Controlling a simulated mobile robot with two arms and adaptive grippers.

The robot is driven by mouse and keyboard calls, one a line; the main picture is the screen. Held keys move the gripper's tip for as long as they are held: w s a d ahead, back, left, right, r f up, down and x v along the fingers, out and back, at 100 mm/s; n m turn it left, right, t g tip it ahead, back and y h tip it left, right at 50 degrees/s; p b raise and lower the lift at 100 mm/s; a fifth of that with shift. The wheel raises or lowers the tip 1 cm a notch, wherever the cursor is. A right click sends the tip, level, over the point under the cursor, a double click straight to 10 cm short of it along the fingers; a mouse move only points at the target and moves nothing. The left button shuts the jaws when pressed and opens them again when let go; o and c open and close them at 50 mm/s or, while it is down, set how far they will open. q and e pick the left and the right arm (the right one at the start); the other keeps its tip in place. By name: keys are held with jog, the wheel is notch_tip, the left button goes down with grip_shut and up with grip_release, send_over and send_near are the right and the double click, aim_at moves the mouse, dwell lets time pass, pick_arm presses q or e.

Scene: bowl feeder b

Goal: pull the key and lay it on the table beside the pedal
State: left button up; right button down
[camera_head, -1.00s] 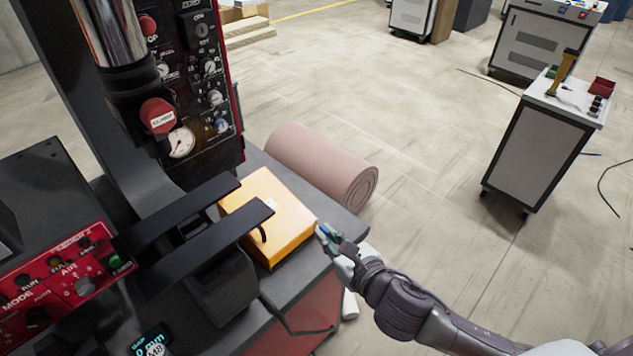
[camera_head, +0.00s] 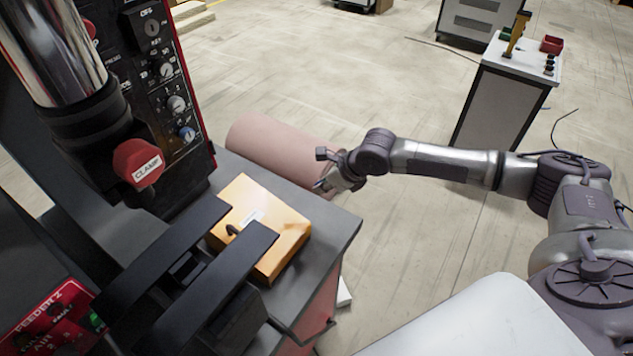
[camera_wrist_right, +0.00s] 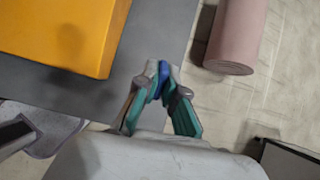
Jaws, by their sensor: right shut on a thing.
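My right gripper (camera_head: 322,184) is past the table's right edge, right of the yellow box and in front of the pink roll. In the right wrist view its teal-lined fingertips (camera_wrist_right: 160,80) are closed together on a small blue piece (camera_wrist_right: 165,72), which I take for the key; most of it is hidden between the fingers. The yellow box (camera_head: 268,222), with a dark slot on top, lies on the grey table (camera_head: 325,232); I take it for the pedal. It also shows in the right wrist view (camera_wrist_right: 60,32). My left gripper is not in view.
A control panel (camera_head: 165,85) with knobs and a red clamp button (camera_head: 138,162) stands at the left. Two black bars (camera_head: 235,265) reach toward the yellow box. A pink roll (camera_head: 275,148) lies behind the table. A narrow table strip right of the box is bare.

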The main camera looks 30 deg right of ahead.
jog(key=shift+s+d+r, duration=0.15)
jog(key=shift+s+d, duration=0.05)
jog(key=shift+s, duration=0.15)
jog(key=shift+w+a, duration=0.1)
jog(key=shift+w+p, duration=0.1)
jog(key=shift+p, duration=0.3)
jog(key=shift+f+b, duration=0.7)
jog(key=shift+f, duration=0.25)
notch_tip(320, 180, down, 4)
jog(key=shift+r+b, duration=0.2)
jog(key=shift+b, duration=0.85)
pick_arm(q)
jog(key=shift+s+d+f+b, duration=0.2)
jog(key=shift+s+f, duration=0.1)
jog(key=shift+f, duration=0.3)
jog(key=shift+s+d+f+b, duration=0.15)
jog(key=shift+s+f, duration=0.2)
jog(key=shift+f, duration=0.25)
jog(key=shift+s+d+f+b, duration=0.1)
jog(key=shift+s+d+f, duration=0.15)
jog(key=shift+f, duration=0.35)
pick_arm(e)
jog(key=shift+f, duration=0.75)
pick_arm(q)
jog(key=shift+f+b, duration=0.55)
pick_arm(e)
jog(key=shift+f, duration=1.05)
